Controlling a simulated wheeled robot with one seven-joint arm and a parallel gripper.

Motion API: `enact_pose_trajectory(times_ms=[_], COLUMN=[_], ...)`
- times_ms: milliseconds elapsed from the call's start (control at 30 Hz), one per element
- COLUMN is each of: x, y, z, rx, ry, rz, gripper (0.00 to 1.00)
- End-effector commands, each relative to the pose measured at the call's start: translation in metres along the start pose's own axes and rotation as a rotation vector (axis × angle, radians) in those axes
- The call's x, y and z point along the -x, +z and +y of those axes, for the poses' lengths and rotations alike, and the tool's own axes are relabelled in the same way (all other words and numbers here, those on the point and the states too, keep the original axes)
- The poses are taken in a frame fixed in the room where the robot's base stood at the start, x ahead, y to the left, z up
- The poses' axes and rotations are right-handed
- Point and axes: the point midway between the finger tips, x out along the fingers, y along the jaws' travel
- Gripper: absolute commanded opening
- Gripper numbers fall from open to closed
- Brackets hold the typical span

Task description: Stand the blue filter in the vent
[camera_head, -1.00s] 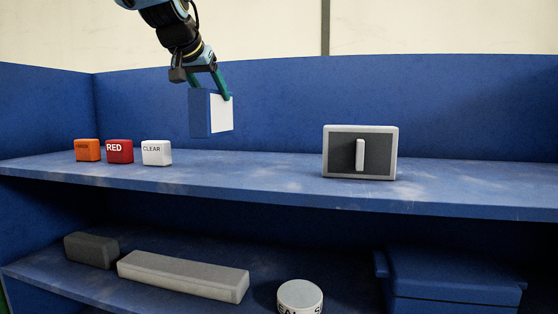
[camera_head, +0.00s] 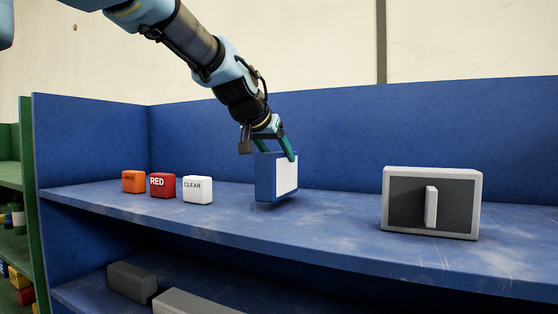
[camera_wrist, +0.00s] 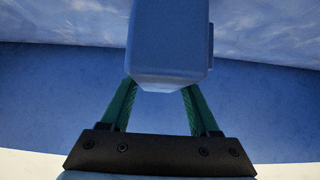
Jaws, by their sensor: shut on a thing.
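The blue filter (camera_head: 264,178), a flat block with a white face, hangs upright from my gripper (camera_head: 275,152) in the head view. My gripper is shut on its upper part. The filter's lower edge is close to the blue shelf; I cannot tell if it touches. In the wrist view the blue filter (camera_wrist: 168,45) sits between the green fingers of my gripper (camera_wrist: 160,92). The vent (camera_head: 405,203), a light grey box with a dark recessed front and an upright light bar (camera_head: 431,207), stands to the right on the same shelf, apart from the filter.
The blue shelf (camera_head: 330,225) has free room between filter and vent. Orange (camera_head: 133,182), red (camera_head: 163,186) and white "CLEAR" (camera_head: 197,189) blocks stand left of the filter. A blue back panel (camera_head: 350,130) rises behind. Dark (camera_head: 132,282) and grey (camera_head: 190,303) blocks lie on the lower shelf.

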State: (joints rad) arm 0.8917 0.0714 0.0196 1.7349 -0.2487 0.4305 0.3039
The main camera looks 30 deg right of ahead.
Motion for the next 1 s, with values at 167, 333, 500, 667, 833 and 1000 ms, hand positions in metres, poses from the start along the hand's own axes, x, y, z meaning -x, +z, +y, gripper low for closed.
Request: enact_pose_trajectory(times_ms=[167, 333, 500, 667, 833, 1000], x=[-0.009, -0.01, -0.012, -0.011, -0.011, -0.011], y=[0.013, 0.013, 0.016, 0.015, 0.015, 0.015], z=[0.0, 0.0, 0.0, 0.0, 0.0, 0.0], rx=[0.001, 0.0, 0.0, 0.0, 0.0, 0.0], ry=[0.0, 0.0, 0.0, 0.0, 0.0, 0.0], rz=[0.0, 0.001, 0.001, 0.0, 0.0, 0.0], gripper=[0.0, 0.0, 0.0, 0.79, 0.92, 0.92])
